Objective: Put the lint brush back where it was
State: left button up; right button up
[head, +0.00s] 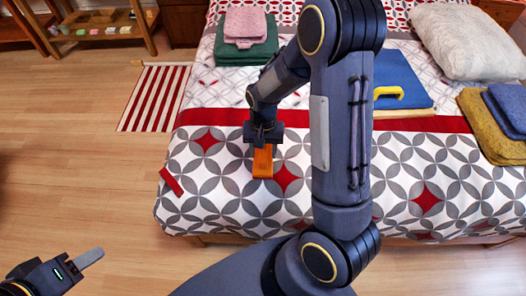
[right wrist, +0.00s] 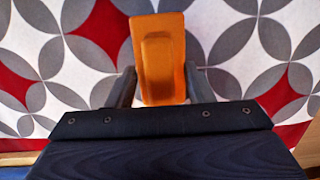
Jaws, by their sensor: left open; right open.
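An orange, block-like object (head: 262,162), probably the lint brush, is at the left part of the patterned bed (head: 232,207). In the right wrist view this orange object (right wrist: 160,50) shows a rounded recess on its face. My right gripper (head: 262,143) points down over its far end. Its two fingers are open, one on each side of the object; I cannot tell whether they touch it. My left gripper (head: 84,264) is open and empty over the floor at the lower left.
A small red flat item (head: 171,181) lies at the bed's left edge. Pink (head: 245,25) and green (head: 232,53) folded cloths, a blue folded item (head: 400,72) with a yellow handle-shaped thing (head: 388,92), mustard cloth (head: 488,125) and a pillow (head: 468,42) are on the bed.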

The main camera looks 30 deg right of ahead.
jog(key=r, duration=0.3)
jog(key=r+p, duration=0.1)
jog(key=r, duration=0.2)
jog(key=w+r, duration=0.1)
jog(key=r, duration=0.3)
jog(key=shift+d+p, duration=0.3)
jog(key=shift+p, duration=0.05)
jog(key=s+a+r+n+t+y, duration=0.1)
jog(key=s+a+r+n+t, duration=0.1)
jog(key=s+r, duration=0.4)
jog(key=s+a+r+n+t+y, duration=0.2)
jog(key=s+r+t, duration=0.2)
jog(key=s, duration=0.8)
notch_tip(320, 180, up, 2)
jog(key=shift+a+r+n+t, duration=0.15)
jog(key=shift+a+n+t, duration=0.25)
notch_tip(320, 180, up, 10)
jog(key=p, duration=1)
jog(key=shift+r, duration=0.1)
